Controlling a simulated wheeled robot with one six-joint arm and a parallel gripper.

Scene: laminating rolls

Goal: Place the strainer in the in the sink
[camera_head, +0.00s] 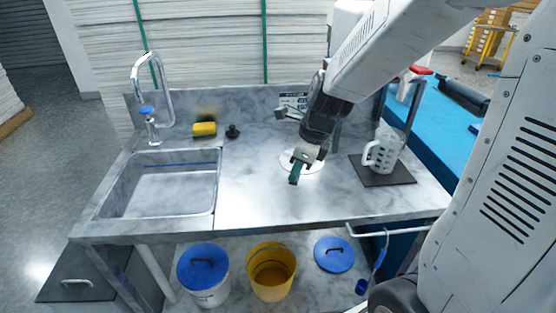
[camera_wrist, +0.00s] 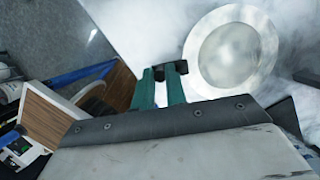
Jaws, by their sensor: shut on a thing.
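The strainer (camera_head: 316,166) is a round, pale disc with a wide rim, in the right part of the counter in the head view. In the wrist view the strainer (camera_wrist: 230,52) shows its greyer round middle. My gripper (camera_head: 294,174) is at its near left edge, green fingers pointing down. In the wrist view my gripper (camera_wrist: 167,74) is shut, with dark pieces between the green fingertips beside the strainer's rim. The exact contact is hard to see. The sink (camera_head: 160,190) is an empty rectangular basin at the left of the counter.
A tap (camera_head: 152,75) and a blue-topped bottle (camera_head: 150,122) stand behind the sink. A yellow sponge (camera_head: 204,129) and a black stopper (camera_head: 232,131) lie on the counter. A jug (camera_head: 382,153) stands on a dark mat (camera_head: 390,177) at right. The counter between sink and gripper is clear.

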